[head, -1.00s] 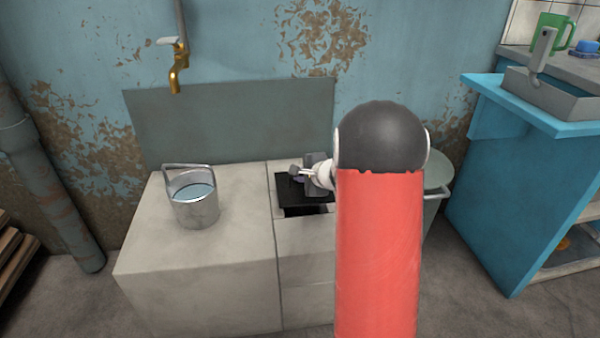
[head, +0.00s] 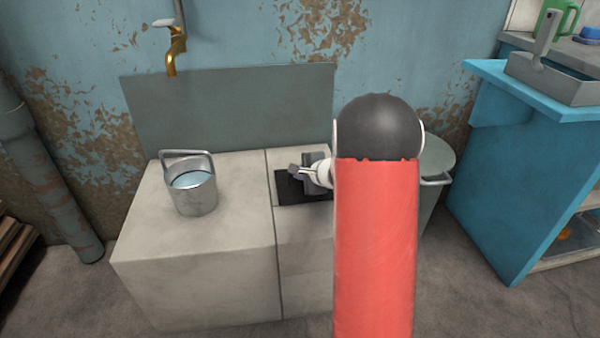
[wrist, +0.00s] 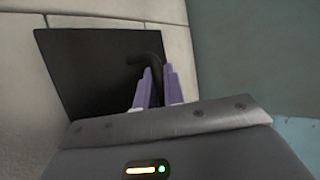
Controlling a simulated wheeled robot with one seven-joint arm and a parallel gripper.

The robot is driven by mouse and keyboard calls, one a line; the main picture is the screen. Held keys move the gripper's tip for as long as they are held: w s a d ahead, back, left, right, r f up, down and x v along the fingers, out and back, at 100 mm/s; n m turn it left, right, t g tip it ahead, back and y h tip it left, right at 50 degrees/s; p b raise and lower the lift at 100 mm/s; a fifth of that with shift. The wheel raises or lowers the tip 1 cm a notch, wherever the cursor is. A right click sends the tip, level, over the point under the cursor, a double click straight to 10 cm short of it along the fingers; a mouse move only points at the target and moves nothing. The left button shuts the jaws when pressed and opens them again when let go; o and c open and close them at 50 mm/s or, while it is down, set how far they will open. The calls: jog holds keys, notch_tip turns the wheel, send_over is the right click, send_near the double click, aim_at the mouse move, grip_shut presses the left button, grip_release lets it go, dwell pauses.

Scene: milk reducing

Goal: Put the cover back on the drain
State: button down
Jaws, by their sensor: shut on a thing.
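The drain cover (head: 286,188) is a flat black plate on the narrow right-hand concrete block, over the drain opening. In the wrist view the cover (wrist: 90,70) fills the middle, with a dark curved handle (wrist: 150,63) standing up from it. My gripper (head: 296,171) is above the plate, shut on the handle. Its pale purple fingers show in the wrist view (wrist: 160,80), one on each side of the handle. No open hole is clearly visible around the plate. I cannot tell whether the plate lies flush. My arm hides the block's right side.
A metal bucket of water (head: 191,190) stands on the wide concrete block to the left. A brass tap (head: 175,52) hangs above it. A grey bin (head: 437,165) stands right of my arm, before a blue cabinet (head: 500,180). The wide block's front area is clear.

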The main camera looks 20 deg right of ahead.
jog(key=shift+f+b, duration=0.45)
jog(key=shift+b, duration=0.2)
jog(key=c, duration=1.4)
grip_release()
jog(key=v, duration=0.8)
jog(key=shift+p, duration=0.3)
jog(key=s+a+r+n+g+y+p, duration=0.2)
jog(key=s+a+r+n, duration=0.35)
jog(key=a, duration=0.25)
jog(key=s+a+r+n+g+y+p, duration=0.1)
jog(key=s+a+r+n+y+p, duration=0.2)
jog(key=a+r, duration=0.5)
jog(key=s+r+n+g+h+p, duration=0.1)
jog(key=s+n+h, duration=0.1)
jog(key=s, duration=0.4)
jog(key=s+a+r+n+g+h+p, duration=0.1)
jog(key=s+r+n+h+p, duration=0.1)
jog(key=s+n, duration=0.3)
jog(key=s+a+r+n+g+h+p, duration=0.1)
jog(key=s+n+h+p, duration=0.1)
jog(key=s, duration=0.7)
jog(key=shift+s+a+r+n+h, duration=0.25)
jog(key=shift+r+n+h, duration=0.2)
jog(key=shift+n, duration=0.2)
